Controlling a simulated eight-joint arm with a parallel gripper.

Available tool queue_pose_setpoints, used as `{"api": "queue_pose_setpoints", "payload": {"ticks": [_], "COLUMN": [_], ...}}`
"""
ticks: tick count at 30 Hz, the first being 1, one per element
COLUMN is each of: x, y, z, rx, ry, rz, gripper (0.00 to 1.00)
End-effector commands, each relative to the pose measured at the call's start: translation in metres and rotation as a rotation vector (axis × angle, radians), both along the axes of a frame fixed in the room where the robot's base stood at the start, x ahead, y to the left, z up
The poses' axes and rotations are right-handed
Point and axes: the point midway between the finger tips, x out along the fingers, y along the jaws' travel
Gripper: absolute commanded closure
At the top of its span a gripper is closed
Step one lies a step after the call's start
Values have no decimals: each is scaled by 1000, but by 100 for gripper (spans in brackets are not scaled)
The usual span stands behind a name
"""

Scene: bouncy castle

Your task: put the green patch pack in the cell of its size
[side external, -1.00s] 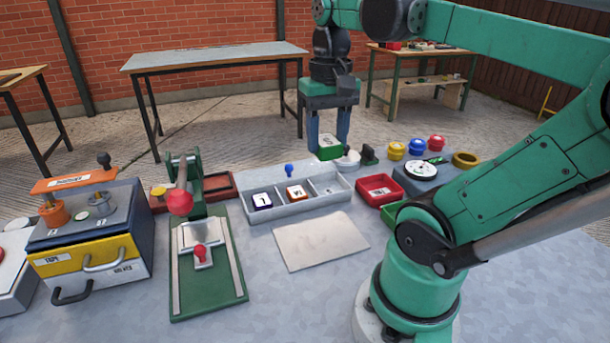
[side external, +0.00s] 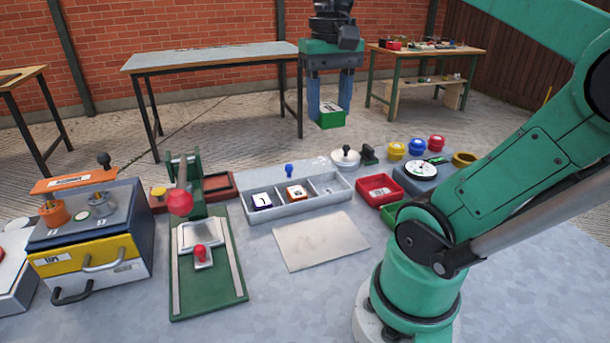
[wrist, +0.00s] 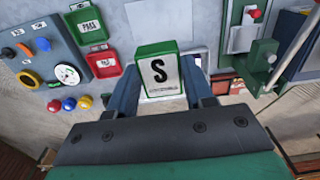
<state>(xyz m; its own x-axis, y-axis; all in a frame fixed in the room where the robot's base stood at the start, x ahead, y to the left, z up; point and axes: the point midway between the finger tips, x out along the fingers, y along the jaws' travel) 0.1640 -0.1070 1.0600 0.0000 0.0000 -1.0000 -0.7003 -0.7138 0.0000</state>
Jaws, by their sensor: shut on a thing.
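My gripper (side external: 331,104) is shut on the green patch pack (side external: 331,118) and holds it in the air above and behind the grey tray. In the wrist view the green pack (wrist: 158,72) sits between my two fingers and its white face shows the letter S. The grey tray (side external: 283,216) has three cells in a row. The left cell holds a dark purple-edged pack (side external: 262,201). The middle cell holds an orange-edged pack (side external: 297,193). The right cell (side external: 327,186) looks empty. In the wrist view the pack and fingers hide most of the tray.
A red bin (side external: 379,190) stands right of the tray, with a dial scale (side external: 421,168) beyond it. A green press (side external: 206,250) stands left of the tray. A pale flat sheet (side external: 320,240) lies in front. A blue knob (side external: 289,170) stands at the tray's back edge.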

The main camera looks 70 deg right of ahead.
Motion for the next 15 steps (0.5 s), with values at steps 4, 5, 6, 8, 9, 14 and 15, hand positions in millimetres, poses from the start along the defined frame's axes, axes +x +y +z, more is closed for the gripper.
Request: {"api": "queue_pose_setpoints", "payload": {"ticks": [4,5,6,8,9,14,15], "x": [3,4,8,15,20,42,46], "y": [-3,-5,-10,-19,-27,-71,-82], "z": [-2,-3,-6,-12,-18,-55,-67], "rx": [0,0,0,0,0,0,0], "ry": [0,0,0,0,0,0,0], "rz": [-1,-1,-1,-3,-3,-4,-3], "gripper": [100,100,100,100,100,100,100]}}
